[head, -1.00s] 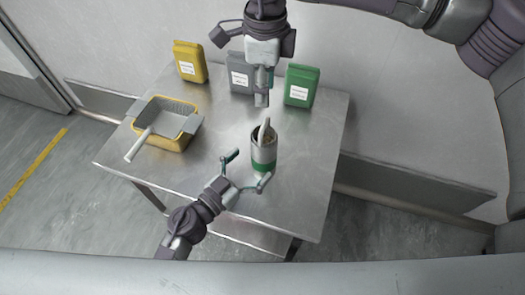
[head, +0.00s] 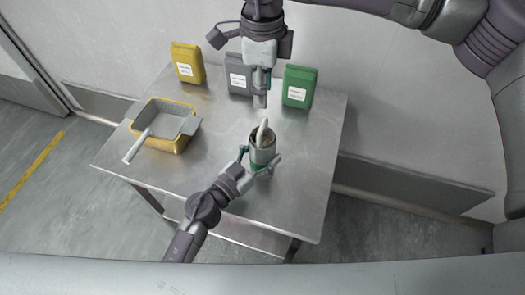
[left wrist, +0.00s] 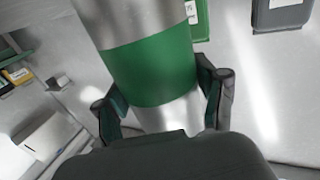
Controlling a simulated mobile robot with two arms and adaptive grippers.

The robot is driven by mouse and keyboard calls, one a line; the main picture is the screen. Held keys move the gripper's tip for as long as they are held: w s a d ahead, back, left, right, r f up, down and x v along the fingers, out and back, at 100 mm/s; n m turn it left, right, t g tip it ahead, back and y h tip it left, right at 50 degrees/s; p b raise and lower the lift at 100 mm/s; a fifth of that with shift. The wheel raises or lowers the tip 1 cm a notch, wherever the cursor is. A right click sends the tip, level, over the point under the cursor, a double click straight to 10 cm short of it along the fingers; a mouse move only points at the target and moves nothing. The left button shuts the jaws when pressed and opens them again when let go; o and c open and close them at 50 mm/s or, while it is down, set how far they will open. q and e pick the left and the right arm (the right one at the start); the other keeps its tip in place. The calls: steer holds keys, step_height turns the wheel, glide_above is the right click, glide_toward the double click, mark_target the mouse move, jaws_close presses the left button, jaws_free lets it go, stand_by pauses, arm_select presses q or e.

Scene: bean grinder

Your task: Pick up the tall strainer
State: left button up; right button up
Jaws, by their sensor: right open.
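A tall metal cylinder (head: 262,154) with a green band stands upright near the table's front; I take it for the tall strainer, though no mesh shows. A pale handle-like piece (head: 263,130) sticks up from its top. My left gripper (head: 260,166) has a finger on each side of it, low down. In the left wrist view the green-banded cylinder (left wrist: 155,72) lies between both fingers (left wrist: 163,108), very close to each; I cannot tell whether they press on it. My right gripper (head: 260,98) is open and empty, pointing down above the table behind the cylinder.
A yellow container (head: 165,142) with a grey long-handled basket (head: 178,125) sits at the table's left. A yellow bag (head: 188,64), a grey bag (head: 238,74) and a green bag (head: 299,88) stand along the back. The steel table's right side (head: 315,150) is clear.

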arm_select(q)
steer(key=c, duration=0.5)
arm_select(e)
steer(key=m, duration=0.3)
steer(key=shift+a+m, duration=0.25)
steer(key=shift+m, duration=0.05)
steer(key=shift+c, duration=0.2)
steer(key=m+h, duration=0.2)
steer(key=m, duration=1.4)
glide_above(262, 126)
steer(key=shift+g, duration=0.3)
steer(key=f, duration=0.4)
steer(key=a+f, duration=0.1)
steer(key=f, duration=0.1)
steer(key=shift+s, duration=0.15)
steer(key=shift+d+f, duration=0.15)
steer(key=shift+f, duration=0.8)
steer(key=shift+d+f, duration=0.2)
steer(key=shift+f, duration=0.7)
steer(key=shift+d+f, duration=0.15)
steer(key=shift+f, duration=0.8)
